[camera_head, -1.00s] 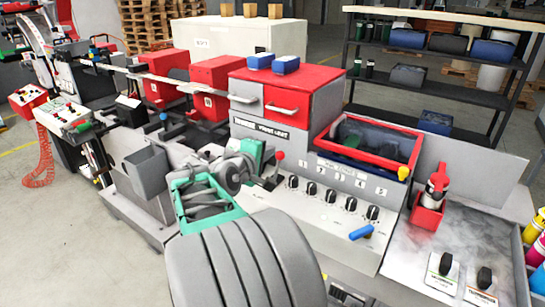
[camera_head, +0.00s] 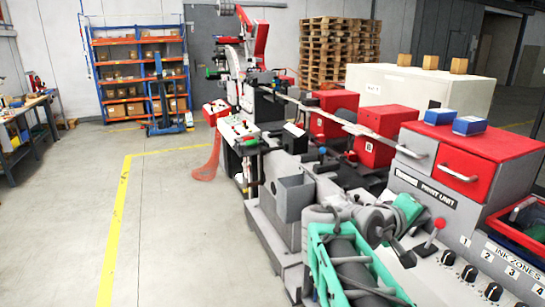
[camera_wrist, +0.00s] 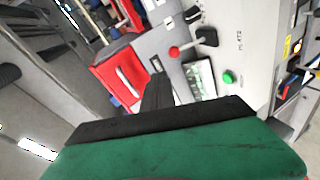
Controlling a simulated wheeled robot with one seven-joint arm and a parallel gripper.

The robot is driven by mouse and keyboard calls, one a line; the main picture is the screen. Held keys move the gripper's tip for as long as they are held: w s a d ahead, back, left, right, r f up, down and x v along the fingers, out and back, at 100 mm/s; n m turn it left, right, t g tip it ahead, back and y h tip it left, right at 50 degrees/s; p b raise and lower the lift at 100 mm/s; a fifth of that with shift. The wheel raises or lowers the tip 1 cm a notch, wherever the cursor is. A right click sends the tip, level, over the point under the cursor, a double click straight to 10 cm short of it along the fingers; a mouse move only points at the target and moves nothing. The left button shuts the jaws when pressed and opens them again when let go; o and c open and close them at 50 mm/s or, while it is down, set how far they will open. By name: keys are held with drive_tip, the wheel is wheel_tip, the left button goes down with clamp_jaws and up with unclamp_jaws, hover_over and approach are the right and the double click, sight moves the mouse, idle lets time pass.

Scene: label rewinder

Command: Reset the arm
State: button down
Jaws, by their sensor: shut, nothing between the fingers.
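My gripper (camera_wrist: 158,92) is shut and empty. In the wrist view its dark fingers show beyond the green and black gripper body that fills the bottom. In the head view my folded grey and teal arm is at the lower right, in front of the print unit (camera_head: 440,195). My gripper's end lies just left of a red-knobbed lever (camera_head: 438,224), and the fingertips are hard to make out there. In the wrist view a red knob (camera_wrist: 174,52) shows above the fingers; I cannot tell whether it is clear of them.
The label machine with its red boxes (camera_head: 378,135) runs along the right. Blue boxes (camera_head: 468,125) lie on the red top. A blue shelf rack (camera_head: 140,75) and a workbench (camera_head: 30,112) stand at the back left. The floor by the yellow line (camera_head: 118,205) is clear.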

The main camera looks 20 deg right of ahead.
drive_tip(key=w+a+f+m+y, duration=0.3)
drive_tip(key=a+f+m+y, duration=0.35)
drive_tip(key=a+f, duration=0.85)
drive_tip(key=a+f+n+t+y, duration=0.2)
drive_tip(key=a+n+y, duration=0.5)
drive_tip(key=a, duration=1.7)
drive_tip(key=shift+s+a+n+y, duration=0.35)
drive_tip(key=shift+s+n, duration=0.05)
drive_tip(key=shift+n, duration=0.25)
